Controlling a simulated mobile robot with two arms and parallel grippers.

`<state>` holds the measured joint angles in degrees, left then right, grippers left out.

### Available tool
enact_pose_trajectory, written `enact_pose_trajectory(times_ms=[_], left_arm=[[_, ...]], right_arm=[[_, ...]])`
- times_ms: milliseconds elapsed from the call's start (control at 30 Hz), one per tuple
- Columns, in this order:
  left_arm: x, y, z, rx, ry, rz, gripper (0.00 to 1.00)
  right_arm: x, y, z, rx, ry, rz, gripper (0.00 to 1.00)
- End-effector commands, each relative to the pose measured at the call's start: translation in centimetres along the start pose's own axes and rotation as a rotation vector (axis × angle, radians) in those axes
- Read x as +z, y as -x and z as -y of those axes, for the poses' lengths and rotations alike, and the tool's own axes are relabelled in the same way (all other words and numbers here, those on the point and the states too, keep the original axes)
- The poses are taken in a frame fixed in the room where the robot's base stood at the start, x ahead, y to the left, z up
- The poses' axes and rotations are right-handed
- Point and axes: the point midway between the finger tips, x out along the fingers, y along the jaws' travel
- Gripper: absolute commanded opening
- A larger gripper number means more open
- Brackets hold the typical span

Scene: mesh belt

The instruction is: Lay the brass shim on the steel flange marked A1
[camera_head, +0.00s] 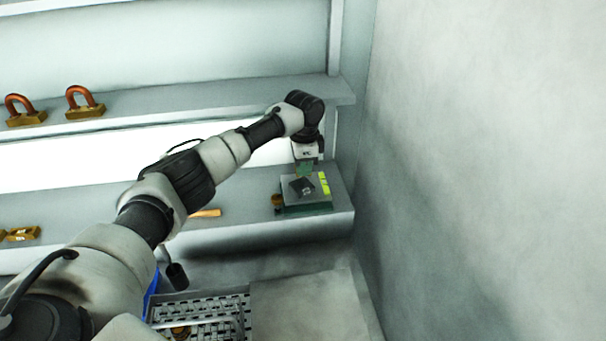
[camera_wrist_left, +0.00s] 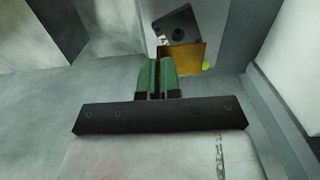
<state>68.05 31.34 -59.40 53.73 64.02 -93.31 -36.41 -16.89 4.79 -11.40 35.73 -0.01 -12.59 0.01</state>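My left gripper (camera_head: 305,171) points down just above a grey plate on the lower shelf at the right. In the left wrist view its green fingers (camera_wrist_left: 157,76) are close together, with the square brass shim (camera_wrist_left: 187,58) at their tips, extending to the right. The fingers appear shut on the shim, but the contact is hidden. I cannot make out the shim in the head view. A dark square steel flange (camera_head: 301,187) lies on the plate under the gripper. It also shows in the left wrist view (camera_wrist_left: 177,24), with a round hole, just beyond the shim. No A1 mark is readable.
A yellow tag (camera_head: 324,183) is on the right of the grey plate (camera_head: 316,197). An orange-brown piece (camera_head: 277,201) is at its left. Brass blocks with copper loops (camera_head: 84,104) stand on the upper shelf. A perforated tray (camera_head: 205,312) is below. A wall (camera_head: 480,150) rises at right.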

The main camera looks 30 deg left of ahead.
Motion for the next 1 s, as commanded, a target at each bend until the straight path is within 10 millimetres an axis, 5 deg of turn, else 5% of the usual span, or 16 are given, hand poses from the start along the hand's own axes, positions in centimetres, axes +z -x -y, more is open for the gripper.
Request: enact_pose_trajectory(times_ms=[433, 1000], left_arm=[[0.1, -4.0, 0.4, -0.001, 0.002, 0.002, 0.0], [0.1, -5.3, 0.3, 0.0, 0.001, 0.0, 0.0]], right_arm=[[0.1, 2.3, 0.7, -0.009, -0.004, 0.006, 0.58], [0.5, 1.6, 0.3, -0.004, 0.0, 0.01, 0.58]])
